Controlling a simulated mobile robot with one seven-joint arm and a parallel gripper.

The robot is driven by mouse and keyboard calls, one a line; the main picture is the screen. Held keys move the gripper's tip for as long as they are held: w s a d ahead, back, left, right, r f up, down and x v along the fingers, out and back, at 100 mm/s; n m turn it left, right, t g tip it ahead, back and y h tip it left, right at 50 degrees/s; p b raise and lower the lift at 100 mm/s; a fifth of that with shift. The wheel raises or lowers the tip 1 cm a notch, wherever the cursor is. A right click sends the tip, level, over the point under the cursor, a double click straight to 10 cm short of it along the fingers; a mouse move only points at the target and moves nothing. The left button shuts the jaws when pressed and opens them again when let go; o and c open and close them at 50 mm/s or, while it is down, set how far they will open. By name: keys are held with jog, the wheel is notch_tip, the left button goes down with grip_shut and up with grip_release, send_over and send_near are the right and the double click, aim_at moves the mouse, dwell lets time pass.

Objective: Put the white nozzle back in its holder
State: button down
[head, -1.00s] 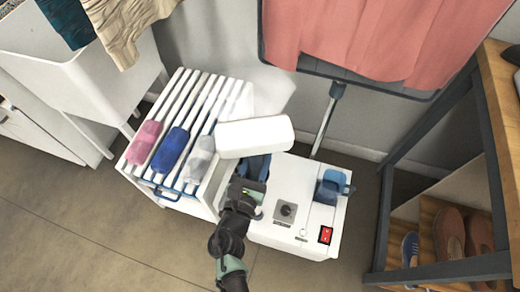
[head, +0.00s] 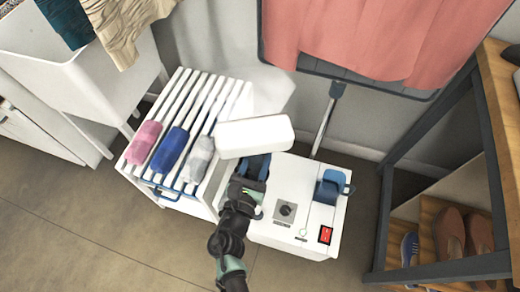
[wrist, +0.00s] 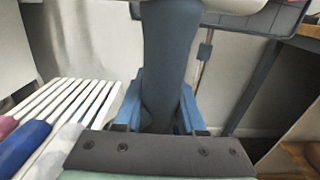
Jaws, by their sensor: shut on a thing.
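The white nozzle (head: 255,136) is a long rounded white block on a dark blue handle. My gripper (head: 252,180) is shut on that handle, and the white head lies beyond the fingertips. In the wrist view the handle (wrist: 170,65) stands between the two blue fingers, with the white head (wrist: 235,4) cut off at the top edge. A blue bracket, which looks like the holder (head: 331,187), is on the right part of the white machine's top. It is empty, and the nozzle is to its left, apart from it.
The white machine (head: 292,240) carries a knob (head: 286,210) and a red switch (head: 325,235). A white slatted rack (head: 200,90) with pink, blue and grey rolls stands left. A metal pole (head: 322,130) rises behind; a wooden shelf with shoes (head: 450,235) is at right.

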jog(key=shift+f+b, duration=0.6)
jog(key=shift+b, duration=0.05)
dwell(0.4)
jog(key=c, duration=0.8)
grip_release()
jog(key=shift+r, duration=0.1)
jog(key=shift+s, duration=0.15)
jog(key=p+v, duration=0.3)
jog(key=v, duration=0.7)
jog(key=shift+s+a, duration=0.15)
jog(key=shift+s, duration=0.25)
